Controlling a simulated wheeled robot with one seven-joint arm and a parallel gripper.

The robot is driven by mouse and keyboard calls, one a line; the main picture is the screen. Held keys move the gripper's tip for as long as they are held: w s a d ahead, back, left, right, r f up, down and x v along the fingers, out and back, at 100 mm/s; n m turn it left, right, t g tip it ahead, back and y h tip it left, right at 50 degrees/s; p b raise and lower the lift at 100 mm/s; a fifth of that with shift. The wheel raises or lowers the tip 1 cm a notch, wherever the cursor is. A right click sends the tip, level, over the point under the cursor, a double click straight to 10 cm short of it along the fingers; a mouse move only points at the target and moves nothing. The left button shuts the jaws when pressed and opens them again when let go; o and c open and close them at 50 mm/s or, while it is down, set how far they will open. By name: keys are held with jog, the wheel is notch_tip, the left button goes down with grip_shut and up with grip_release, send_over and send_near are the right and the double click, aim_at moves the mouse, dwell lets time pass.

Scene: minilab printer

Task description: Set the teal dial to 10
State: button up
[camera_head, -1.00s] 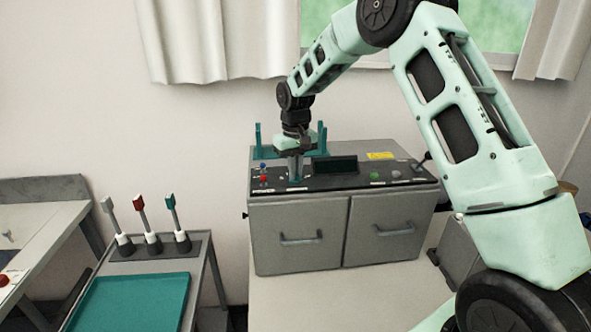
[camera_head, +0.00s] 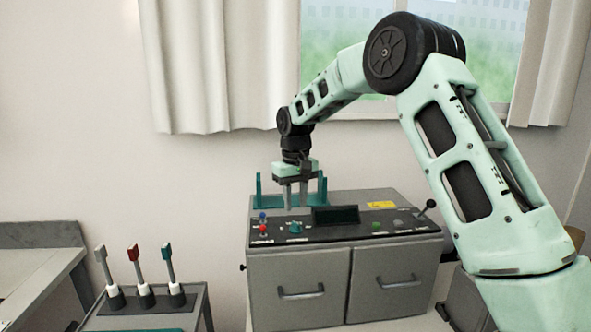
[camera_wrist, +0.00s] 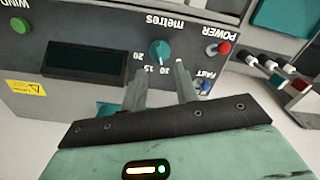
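The teal dial (camera_head: 296,228) sits on the black top panel of the grey machine. It also shows in the wrist view (camera_wrist: 160,52), beside upside-down numbers and the word "metres". I cannot tell for sure which number it points to. My gripper (camera_head: 295,208) is above and a little behind the dial, pointing down. Its two fingers are apart and empty. In the wrist view, my gripper (camera_wrist: 160,72) has the dial just beyond the gap between its fingertips, not touching it. Part of the number scale lies near the left finger.
A dark display (camera_head: 336,215) is right of the dial. Teal uprights (camera_head: 258,188) stand behind. A black lever (camera_head: 426,207) is at the panel's right. Several handled tools stand on a side stand.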

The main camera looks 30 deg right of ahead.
aim_at(295, 223)
notch_tip(295, 223, up, 12)
jog(key=b, duration=0.1)
jog(key=shift+f, duration=0.2)
jog(key=shift+a, duration=0.1)
dwell(0.3)
